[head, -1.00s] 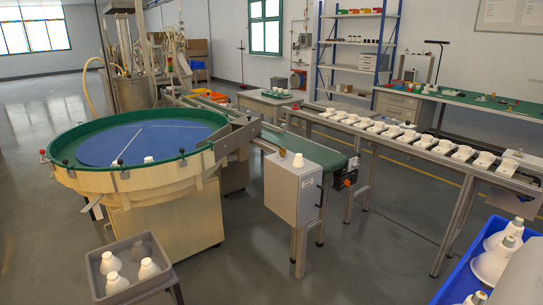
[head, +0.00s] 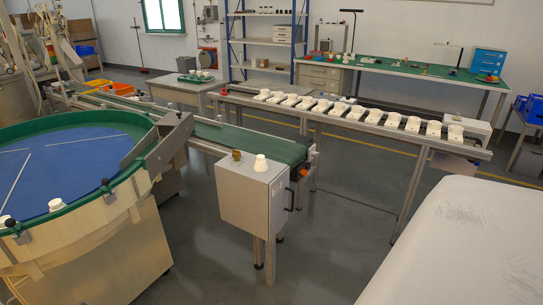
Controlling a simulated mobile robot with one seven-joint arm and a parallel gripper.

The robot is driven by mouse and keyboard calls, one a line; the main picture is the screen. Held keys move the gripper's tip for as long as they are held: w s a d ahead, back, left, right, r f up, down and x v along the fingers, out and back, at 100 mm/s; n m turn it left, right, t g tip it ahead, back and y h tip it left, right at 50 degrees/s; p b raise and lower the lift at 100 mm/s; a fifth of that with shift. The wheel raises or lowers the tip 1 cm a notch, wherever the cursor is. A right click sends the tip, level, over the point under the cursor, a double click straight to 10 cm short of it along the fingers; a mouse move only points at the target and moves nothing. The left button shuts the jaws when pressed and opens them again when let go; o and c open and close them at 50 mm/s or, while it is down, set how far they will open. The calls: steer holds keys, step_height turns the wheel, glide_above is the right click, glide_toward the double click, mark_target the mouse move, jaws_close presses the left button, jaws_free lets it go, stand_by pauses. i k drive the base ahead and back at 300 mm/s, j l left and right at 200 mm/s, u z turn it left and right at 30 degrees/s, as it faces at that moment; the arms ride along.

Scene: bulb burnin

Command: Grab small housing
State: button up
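A small white cone-shaped housing (head: 261,163) stands upright on top of the grey control box (head: 250,203), beside a small brass-coloured knob. Another small white housing (head: 55,204) is on the blue turntable (head: 65,170) near its green rim, and a further white piece (head: 4,222) is at the left picture edge. Small white pieces (head: 196,76) also stand on a side table at the back. I cannot tell which of these the task means. My gripper is not in view.
A rail bench (head: 405,140) with a row of white lamp pieces runs across the middle. A green conveyor belt (head: 240,138) passes behind the control box. A large pale surface (head: 465,245) fills the lower right. Grey floor (head: 325,235) is open between it and the box.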

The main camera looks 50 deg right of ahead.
mark_target(260, 165)
steer(key=i+z, duration=0.35)
steer(key=i+l+z, duration=0.1)
steer(key=z, duration=0.25)
steer(key=i+j+z, duration=0.1)
steer(key=i+z, duration=0.15)
steer(key=z, duration=0.15)
steer(key=i+l+z, duration=0.1)
steer(key=i+z, duration=0.8)
steer(key=k, duration=0.05)
